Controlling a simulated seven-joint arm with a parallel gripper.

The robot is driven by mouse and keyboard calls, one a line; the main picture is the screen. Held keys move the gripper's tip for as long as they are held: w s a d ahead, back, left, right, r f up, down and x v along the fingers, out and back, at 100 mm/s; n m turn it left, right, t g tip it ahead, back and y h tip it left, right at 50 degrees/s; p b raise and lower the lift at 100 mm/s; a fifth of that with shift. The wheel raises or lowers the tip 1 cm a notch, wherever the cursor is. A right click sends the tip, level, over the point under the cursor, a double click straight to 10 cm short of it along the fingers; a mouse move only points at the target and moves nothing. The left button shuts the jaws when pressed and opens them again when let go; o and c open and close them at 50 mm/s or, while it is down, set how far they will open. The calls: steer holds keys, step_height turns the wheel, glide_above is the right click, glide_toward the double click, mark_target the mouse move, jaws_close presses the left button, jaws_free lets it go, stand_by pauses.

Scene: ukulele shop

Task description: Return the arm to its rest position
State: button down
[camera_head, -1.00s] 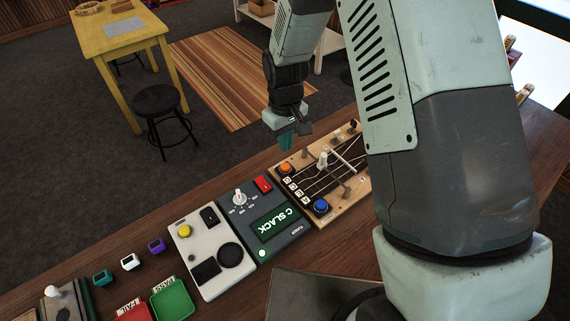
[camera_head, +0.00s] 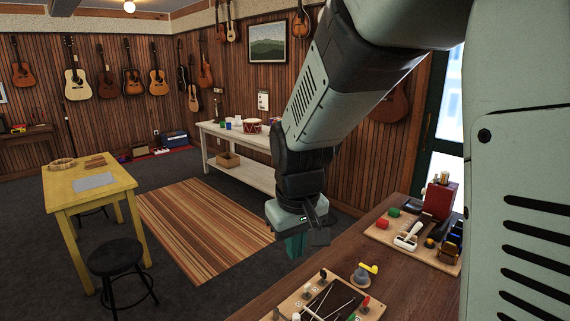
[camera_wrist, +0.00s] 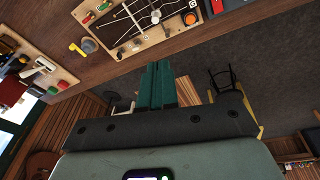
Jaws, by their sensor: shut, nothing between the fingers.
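My gripper (camera_head: 296,246) hangs below my bent arm in the head view, in the air by the far edge of the wooden counter (camera_head: 262,303). Its teal fingers (camera_wrist: 157,84) are together and empty in the wrist view. The fretboard-like board (camera_head: 330,302) lies on the counter at the bottom of the head view, apart from the gripper. The same board shows at the top of the wrist view (camera_wrist: 125,53). My large arm link hides the right side of the head view.
A second wooden board (camera_head: 390,240) with a red device (camera_head: 441,200) and small parts stands on the counter to the right. A yellow table (camera_head: 62,188), a black stool (camera_head: 115,256) and a white bench (camera_head: 240,175) stand on the floor beyond. A striped rug (camera_head: 200,230) lies between them.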

steer(key=s+d+r+m+t, duration=0.1)
steer(key=s+d+r, duration=0.3)
steer(key=s, duration=0.5)
steer(key=s+d+r+m+t, duration=0.2)
steer(key=s+d+r+m, duration=0.2)
steer(key=s+r, duration=0.3)
steer(key=s+d, duration=0.1)
steer(key=s, duration=0.1)
steer(key=shift+s+d+r, duration=0.2)
steer(key=shift+s+r, duration=0.2)
stand_by(0.5)
